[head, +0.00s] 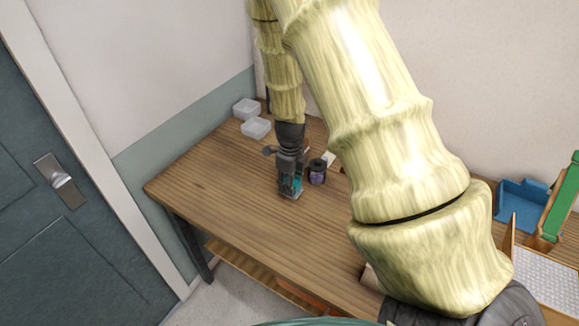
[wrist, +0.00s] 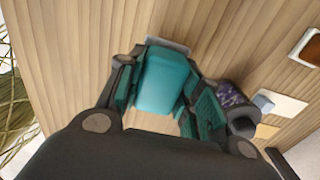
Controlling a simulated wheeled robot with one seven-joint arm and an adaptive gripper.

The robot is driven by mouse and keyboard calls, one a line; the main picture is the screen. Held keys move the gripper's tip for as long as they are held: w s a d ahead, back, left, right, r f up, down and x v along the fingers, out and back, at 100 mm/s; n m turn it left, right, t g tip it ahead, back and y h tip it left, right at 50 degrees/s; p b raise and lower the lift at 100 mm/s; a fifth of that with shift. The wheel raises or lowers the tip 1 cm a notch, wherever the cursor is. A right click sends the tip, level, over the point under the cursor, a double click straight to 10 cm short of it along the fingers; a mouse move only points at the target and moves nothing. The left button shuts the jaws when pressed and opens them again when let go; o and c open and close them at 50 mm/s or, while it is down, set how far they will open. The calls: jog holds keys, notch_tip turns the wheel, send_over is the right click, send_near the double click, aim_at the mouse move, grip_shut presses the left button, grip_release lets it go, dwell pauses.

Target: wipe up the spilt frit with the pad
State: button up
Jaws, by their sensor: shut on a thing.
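My gripper (head: 290,184) is low over the left part of the wooden table (head: 215,180), pointing down. It is shut on a teal block-shaped pad (wrist: 162,82), which sits between the two fingers in the wrist view. A grey edge shows at the pad's far end. The pad is at or just above the wood; I cannot tell whether it touches. I cannot make out any spilt frit in either view; the pad, the fingers and my arm hide part of the table.
A dark jar with a purple band (head: 317,173) stands close to the right of my gripper. Pale flat pieces (wrist: 280,107) lie beyond it. Two clear containers (head: 256,128) are at the back left. A blue bin (head: 521,204) is far right. The table's left front is bare.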

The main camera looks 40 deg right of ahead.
notch_tip(320, 180, up, 3)
jog(key=shift+w+d+f+p, duration=0.1)
jog(key=shift+w+f+p, duration=0.05)
jog(key=shift+p, duration=0.9)
jog(key=shift+r+p, duration=0.8)
jog(key=shift+r, duration=0.2)
jog(key=shift+f, duration=0.1)
